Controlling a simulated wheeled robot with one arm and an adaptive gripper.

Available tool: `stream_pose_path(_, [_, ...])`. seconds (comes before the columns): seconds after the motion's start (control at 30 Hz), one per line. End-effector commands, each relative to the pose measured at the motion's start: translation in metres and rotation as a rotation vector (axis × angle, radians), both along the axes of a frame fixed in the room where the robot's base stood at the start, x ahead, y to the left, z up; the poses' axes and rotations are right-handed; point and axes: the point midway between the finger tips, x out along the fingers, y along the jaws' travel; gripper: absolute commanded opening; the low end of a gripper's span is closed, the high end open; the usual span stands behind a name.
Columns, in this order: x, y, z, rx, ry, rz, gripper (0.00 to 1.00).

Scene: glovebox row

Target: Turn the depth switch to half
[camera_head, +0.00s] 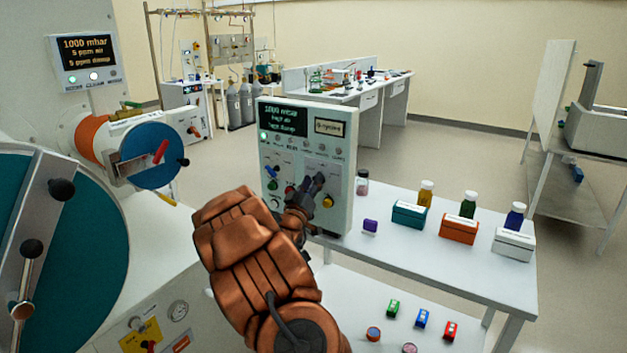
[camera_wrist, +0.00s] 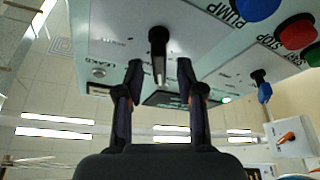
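The control box (camera_head: 343,205) stands upright on the white table, its front panel facing me. In the wrist view, a black switch (camera_wrist: 157,38) with a pale-marked handle sticks out of the panel. I cannot read a label that names it as the depth switch. My gripper (camera_wrist: 160,72) is open, with one finger on each side of the handle and a visible gap to both. In the head view, my gripper (camera_head: 302,197) is at the panel's lower middle, and it and my copper arm hide part of the controls.
A blue button (camera_wrist: 258,8) marked PUMP and a red button (camera_wrist: 294,31) are near the switch. A yellow knob (camera_head: 327,201) is right of my gripper. Small boxes (camera_head: 458,229) and bottles stand on the table's right. A glovebox with a blue door (camera_head: 150,168) is at left.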

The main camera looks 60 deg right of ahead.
Motion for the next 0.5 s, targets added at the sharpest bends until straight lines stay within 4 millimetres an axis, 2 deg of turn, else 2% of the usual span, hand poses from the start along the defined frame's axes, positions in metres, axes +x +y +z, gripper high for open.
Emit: stream_pose_path(0.5, [-0.014,0.068,-0.025,0.002,0.001,0.004,0.38])
